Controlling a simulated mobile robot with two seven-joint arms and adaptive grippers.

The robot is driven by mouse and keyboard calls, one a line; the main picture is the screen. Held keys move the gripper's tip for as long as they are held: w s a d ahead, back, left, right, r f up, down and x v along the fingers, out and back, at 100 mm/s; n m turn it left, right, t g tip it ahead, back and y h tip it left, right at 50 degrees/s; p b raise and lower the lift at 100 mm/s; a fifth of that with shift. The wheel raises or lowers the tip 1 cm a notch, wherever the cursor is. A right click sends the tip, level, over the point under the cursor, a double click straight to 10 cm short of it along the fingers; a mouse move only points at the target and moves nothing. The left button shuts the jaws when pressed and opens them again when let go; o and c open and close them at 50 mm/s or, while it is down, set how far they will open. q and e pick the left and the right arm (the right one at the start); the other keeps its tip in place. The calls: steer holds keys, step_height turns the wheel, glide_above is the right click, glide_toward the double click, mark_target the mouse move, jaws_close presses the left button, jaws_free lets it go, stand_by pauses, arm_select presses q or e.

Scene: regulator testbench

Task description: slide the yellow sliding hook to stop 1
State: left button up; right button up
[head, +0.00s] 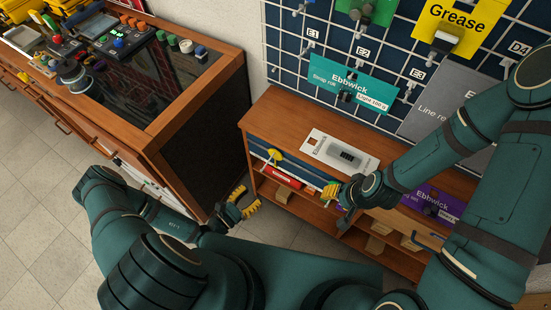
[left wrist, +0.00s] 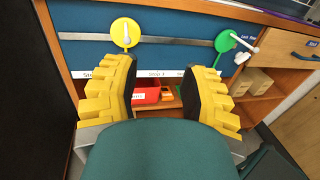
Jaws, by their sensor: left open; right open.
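The yellow sliding hook (left wrist: 125,32), a yellow disc with a white hook, sits on a grey rail (left wrist: 175,42) across a blue panel. It also shows in the head view (head: 273,156). A label that seems to read "Stop 1" (left wrist: 156,73) is below the rail, right of the yellow hook. Another label further left is partly hidden by a finger. My left gripper (head: 246,201) is open and empty, below and in front of the panel; its yellow fingers (left wrist: 160,82) spread under the rail, apart from the hook. My right gripper (head: 331,193) is at the panel's right part; its fingertips are hardly visible.
A green hook (left wrist: 226,40) sits further right on the rail. A red bin (left wrist: 146,94) is on the shelf below. A wooden cabinet (head: 205,105) stands close left of my left gripper. A grey device on a white card (head: 340,152) lies on the bench top.

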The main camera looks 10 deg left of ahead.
mark_target(261, 170)
arm_select(q)
steer(key=w+n+y, duration=0.1)
steer(key=w, duration=0.3)
steer(key=w+d+t+y, duration=0.1)
steer(key=w, duration=0.4)
steer(key=w+d+n+y, duration=0.1)
steer(key=w, duration=0.3)
steer(key=shift+w+f+n+t, duration=0.25)
steer(key=shift+f+n+t, duration=0.05)
steer(key=shift+f+t, duration=0.1)
jaws_close()
